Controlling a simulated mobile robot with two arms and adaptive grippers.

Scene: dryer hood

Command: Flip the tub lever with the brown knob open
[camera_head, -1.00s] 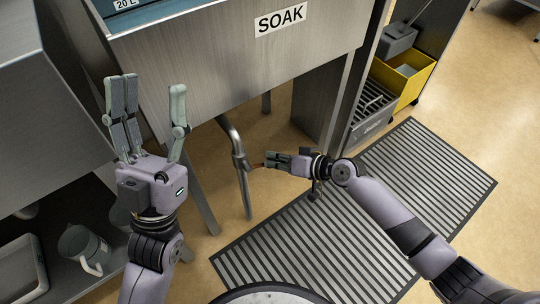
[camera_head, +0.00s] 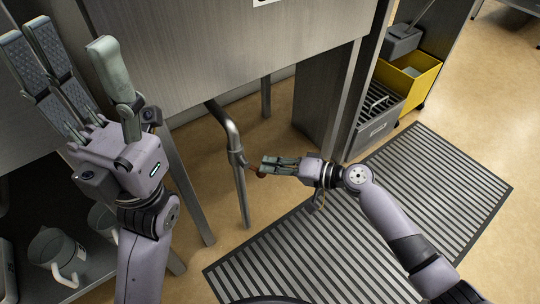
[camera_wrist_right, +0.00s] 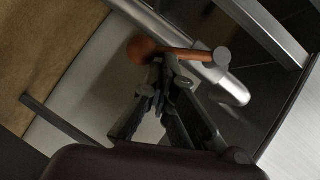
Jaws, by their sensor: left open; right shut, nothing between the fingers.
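The lever with the brown knob (camera_head: 261,174) sits on the metal drain pipe (camera_head: 227,128) under the SOAK tub (camera_head: 220,60). In the right wrist view the brown knob (camera_wrist_right: 143,48) is at the lever's left end, and its orange-brown arm runs right to the pipe (camera_wrist_right: 215,78). My right gripper (camera_head: 266,166) is shut and empty, with its tips right at the knob; in the right wrist view the fingertips (camera_wrist_right: 166,66) are just below the knob and arm. I cannot tell whether they touch. My left gripper (camera_head: 65,38) is open and empty, raised before the tub's left side.
Tub legs (camera_head: 185,180) stand left of the pipe. A striped floor mat (camera_head: 350,225) lies beneath my right arm. A yellow bin (camera_head: 412,80) stands at the back right. A jug (camera_head: 52,252) is on the lower shelf at left.

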